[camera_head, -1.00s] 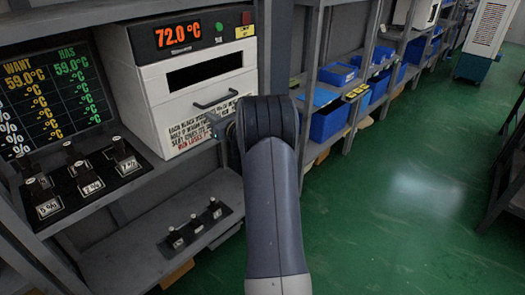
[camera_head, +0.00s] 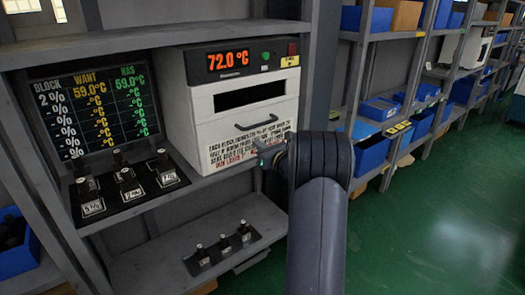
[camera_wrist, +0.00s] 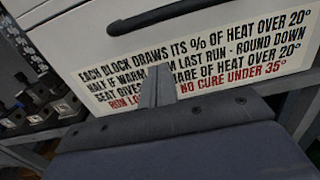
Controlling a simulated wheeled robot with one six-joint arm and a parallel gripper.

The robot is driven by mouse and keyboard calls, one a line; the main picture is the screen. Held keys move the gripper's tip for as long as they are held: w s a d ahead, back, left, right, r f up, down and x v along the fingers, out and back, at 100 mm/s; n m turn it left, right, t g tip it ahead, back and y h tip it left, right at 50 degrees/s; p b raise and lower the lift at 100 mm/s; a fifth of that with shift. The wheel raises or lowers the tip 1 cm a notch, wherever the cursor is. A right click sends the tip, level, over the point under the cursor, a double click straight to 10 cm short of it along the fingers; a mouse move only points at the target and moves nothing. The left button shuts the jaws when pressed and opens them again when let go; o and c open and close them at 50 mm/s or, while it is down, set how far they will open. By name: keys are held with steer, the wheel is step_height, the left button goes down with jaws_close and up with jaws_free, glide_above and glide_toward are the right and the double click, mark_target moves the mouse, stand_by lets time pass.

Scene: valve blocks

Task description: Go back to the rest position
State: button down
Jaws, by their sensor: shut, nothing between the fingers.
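My gripper (camera_wrist: 156,80) is shut and empty in the wrist view, in front of the lettered label on the white oven. In the head view my gripper (camera_head: 264,160) is partly hidden behind my arm's dark wrist joint, at the oven's lower right corner. The white oven (camera_head: 185,120) stands on the shelf with its door shut and its display reading 72.0 °C. I cannot tell whether the fingers touch the oven front.
A black board (camera_head: 125,205) with several labelled valve blocks sits left of the oven. A lower strip (camera_head: 222,250) holds three more. A readout screen (camera_head: 95,110) stands behind. Shelves with blue bins (camera_head: 370,155) line the right. The green floor (camera_head: 430,240) is clear.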

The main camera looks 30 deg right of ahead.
steer(key=s, duration=0.9)
steer(key=shift+d+b, duration=0.35)
steer(key=shift+d, duration=0.1)
steer(key=shift+w+f, duration=0.1)
